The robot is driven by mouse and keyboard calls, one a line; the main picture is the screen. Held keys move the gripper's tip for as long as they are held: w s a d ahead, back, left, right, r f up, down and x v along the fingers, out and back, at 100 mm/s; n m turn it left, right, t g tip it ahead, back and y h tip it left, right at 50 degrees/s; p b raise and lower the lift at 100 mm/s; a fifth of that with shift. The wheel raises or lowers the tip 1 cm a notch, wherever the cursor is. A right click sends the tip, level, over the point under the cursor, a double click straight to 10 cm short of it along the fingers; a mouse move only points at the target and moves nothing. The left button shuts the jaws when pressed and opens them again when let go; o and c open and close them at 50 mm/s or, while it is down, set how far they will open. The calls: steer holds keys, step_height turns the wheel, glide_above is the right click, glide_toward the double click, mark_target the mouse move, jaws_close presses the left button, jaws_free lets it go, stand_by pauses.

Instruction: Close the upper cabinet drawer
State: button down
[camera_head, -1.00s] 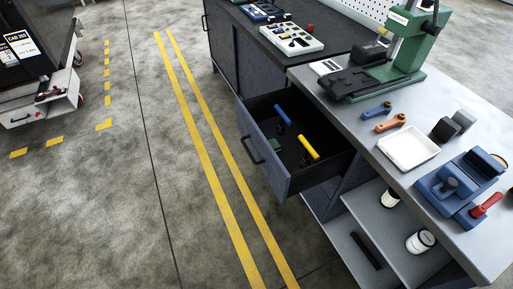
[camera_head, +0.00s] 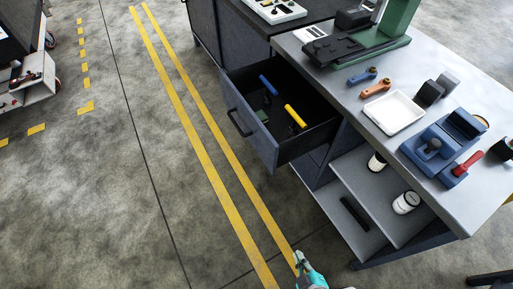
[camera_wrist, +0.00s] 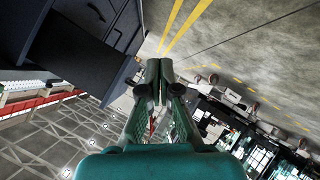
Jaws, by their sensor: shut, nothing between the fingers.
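The upper cabinet drawer (camera_head: 262,143) stands pulled out from the dark cabinet under the bench, its black bar handle (camera_head: 239,122) on the front. Inside lie a blue-handled tool (camera_head: 268,84), a yellow-handled tool (camera_head: 295,116) and small dark items. My gripper (camera_head: 299,258) is at the bottom edge of the head view, in front of and below the drawer, well apart from it. In the wrist view my gripper (camera_wrist: 159,68) has its fingers together with nothing between them. Dark cabinet surfaces (camera_wrist: 80,30) show at upper left there.
The bench top (camera_head: 345,95) holds a white tray (camera_head: 393,112), a blue vise (camera_head: 445,145) and a green press (camera_head: 395,20). Open shelves (camera_head: 370,190) stick out at the right below the drawer. The floor left of the drawer is clear, with yellow lines. A trolley (camera_head: 30,85) stands at far left.

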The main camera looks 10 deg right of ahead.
steer(key=w+a+f+n+t+h, duration=0.1)
steer(key=w+a+f+n+h, duration=0.1)
steer(key=w, duration=0.7)
steer(key=w+a+f+n+h, duration=0.2)
steer(key=w, duration=0.6)
steer(key=w+a+r+t+h, duration=0.2)
steer(key=w+a+r, duration=0.35)
steer(key=w, duration=0.25)
steer(key=t+h, duration=0.2)
glide_toward(258, 140)
steer(key=w+a, duration=0.2)
steer(key=w, duration=0.2)
steer(key=d, duration=0.1)
steer(key=w+d, duration=0.1)
steer(key=d, duration=0.1)
steer(key=shift+w+d+f, duration=0.2)
steer(key=shift+w+d, duration=0.05)
steer(key=shift+w, duration=0.05)
steer(key=shift+w+d, duration=0.15)
steer(key=shift+d, duration=0.3)
steer(key=shift+d, duration=0.1)
